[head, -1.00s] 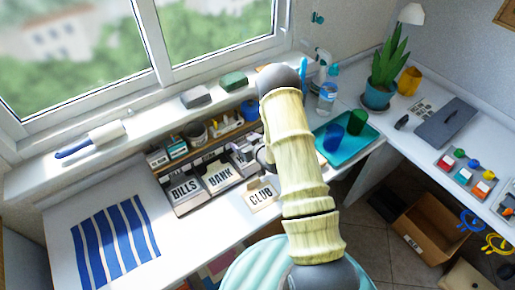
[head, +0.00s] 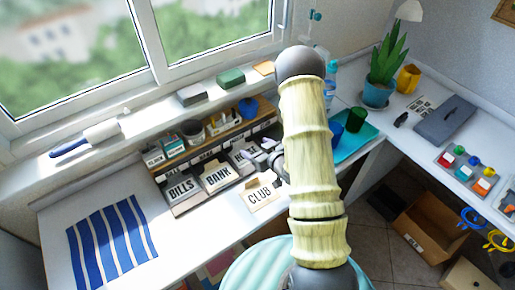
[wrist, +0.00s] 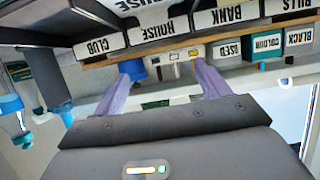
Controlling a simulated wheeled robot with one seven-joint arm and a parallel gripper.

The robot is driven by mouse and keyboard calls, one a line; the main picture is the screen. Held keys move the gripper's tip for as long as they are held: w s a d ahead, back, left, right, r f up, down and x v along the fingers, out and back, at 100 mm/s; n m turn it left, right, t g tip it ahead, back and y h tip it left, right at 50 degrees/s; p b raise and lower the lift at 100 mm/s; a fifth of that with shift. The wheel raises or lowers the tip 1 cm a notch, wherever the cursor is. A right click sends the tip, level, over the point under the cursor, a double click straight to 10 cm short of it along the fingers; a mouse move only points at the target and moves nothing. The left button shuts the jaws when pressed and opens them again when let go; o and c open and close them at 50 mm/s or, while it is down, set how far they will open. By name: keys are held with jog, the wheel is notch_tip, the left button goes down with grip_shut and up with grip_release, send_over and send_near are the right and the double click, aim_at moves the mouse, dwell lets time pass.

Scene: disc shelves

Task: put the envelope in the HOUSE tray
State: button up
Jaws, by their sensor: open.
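A cream, flat piece lettered CLUB (head: 262,196) lies on the desk in front of the trays, with a small tan piece at its top edge. It looks like the envelope, but I cannot be sure. My gripper (head: 268,150) is above the trays' right part. Its two purple fingers stand wide apart with nothing between them in the wrist view (wrist: 163,80).
The BILLS tray (head: 182,188) stands at the left end. A wooden shelf (head: 262,109) with small boxes and pots runs behind the trays. A teal tray (head: 350,147) with cups is to the right. A striped blue mat (head: 110,240) lies at the left.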

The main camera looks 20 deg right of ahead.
jog(key=s+a+r+m+g+h, duration=0.1)
jog(key=s+r+g+h, duration=0.1)
jog(key=s+r+g, duration=0.3)
jog(key=s+a+r+m+g+h, duration=0.2)
jog(key=s+r+g, duration=0.3)
jog(key=s+r, duration=0.5)
jog(key=s, duration=0.4)
jog(key=shift+a+r+m, duration=0.2)
jog(key=shift+r+m, duration=0.1)
jog(key=shift+r, duration=0.1)
